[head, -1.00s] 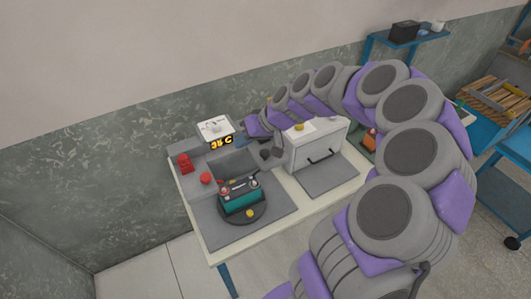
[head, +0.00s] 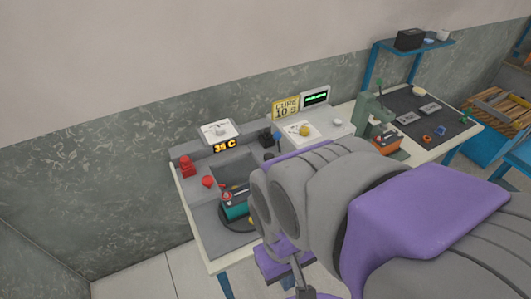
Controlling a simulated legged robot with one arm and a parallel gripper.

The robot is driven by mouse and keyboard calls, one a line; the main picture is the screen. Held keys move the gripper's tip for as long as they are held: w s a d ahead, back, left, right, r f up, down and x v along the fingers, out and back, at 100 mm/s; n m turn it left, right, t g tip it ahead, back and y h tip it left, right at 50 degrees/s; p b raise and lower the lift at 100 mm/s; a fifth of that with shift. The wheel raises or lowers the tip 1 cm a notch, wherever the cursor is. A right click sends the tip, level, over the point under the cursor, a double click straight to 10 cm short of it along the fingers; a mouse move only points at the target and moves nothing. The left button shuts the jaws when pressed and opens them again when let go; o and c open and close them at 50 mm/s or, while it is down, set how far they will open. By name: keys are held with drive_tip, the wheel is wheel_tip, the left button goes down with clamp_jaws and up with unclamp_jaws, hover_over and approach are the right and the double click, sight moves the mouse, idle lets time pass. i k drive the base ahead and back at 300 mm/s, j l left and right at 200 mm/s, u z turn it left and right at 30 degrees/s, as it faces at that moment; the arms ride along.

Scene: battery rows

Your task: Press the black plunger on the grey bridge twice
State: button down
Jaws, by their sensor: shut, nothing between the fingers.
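A black round base (head: 231,222) carries a teal block (head: 236,212) at the left of the bench; a small red part shows above the block. My arm (head: 340,180) fills the lower right and covers part of this base. I cannot pick out the grey bridge or its black plunger for sure.
Red knobs (head: 208,181) and a 35 C display (head: 225,146) are at the bench's left. Behind my arm are a black control (head: 266,138), a "CURE 10 S" sign (head: 286,108) and a green screen (head: 316,98). A green press (head: 372,112) stands at right.

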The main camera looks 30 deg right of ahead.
sight(268, 156)
drive_tip(key=k+z, duration=0.1)
drive_tip(key=z, duration=0.3)
drive_tip(key=k+z, duration=0.1)
drive_tip(key=z, duration=0.7)
drive_tip(key=k+z, duration=0.15)
drive_tip(key=z, duration=0.25)
